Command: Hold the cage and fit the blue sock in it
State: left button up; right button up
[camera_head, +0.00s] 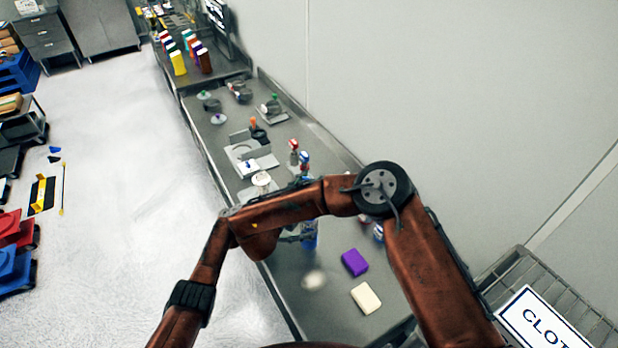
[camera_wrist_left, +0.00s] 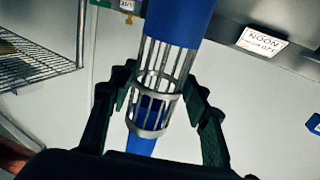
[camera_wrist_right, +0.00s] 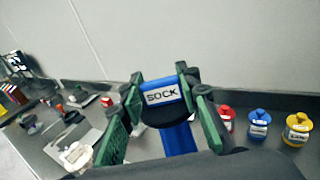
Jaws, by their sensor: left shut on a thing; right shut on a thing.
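The metal cage (camera_wrist_left: 155,66), with slim bars and rings, is between the fingers of my left gripper (camera_wrist_left: 157,92), which is shut on it. The blue sock (camera_wrist_left: 182,18) meets the cage's upper end in the left wrist view. Blue also shows behind the lower bars and below the cage; how far the sock runs inside I cannot tell. My right gripper (camera_wrist_right: 162,90) is shut on the sock's top, labelled SOCK, with blue cloth (camera_wrist_right: 179,140) hanging below. In the head view a strip of blue (camera_head: 310,236) shows below my arm; the arms hide most of both grippers.
A purple block (camera_head: 355,262) and a cream block (camera_head: 366,298) lie on the grey bench (camera_head: 285,285). Red, blue and yellow lidded jars (camera_wrist_right: 297,128) stand near the wall. A wire rack (camera_head: 560,295) is at the lower right. The bench's near end is mostly clear.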

jog(key=shift+f, duration=0.25)
jog(key=shift+f, duration=0.2)
jog(key=shift+f, duration=1.3)
jog(key=shift+f, duration=0.1)
jog(key=shift+f, duration=1.35)
jog(key=shift+f, duration=0.2)
jog(key=shift+f, duration=1.35)
jog(key=shift+f, duration=1.4)
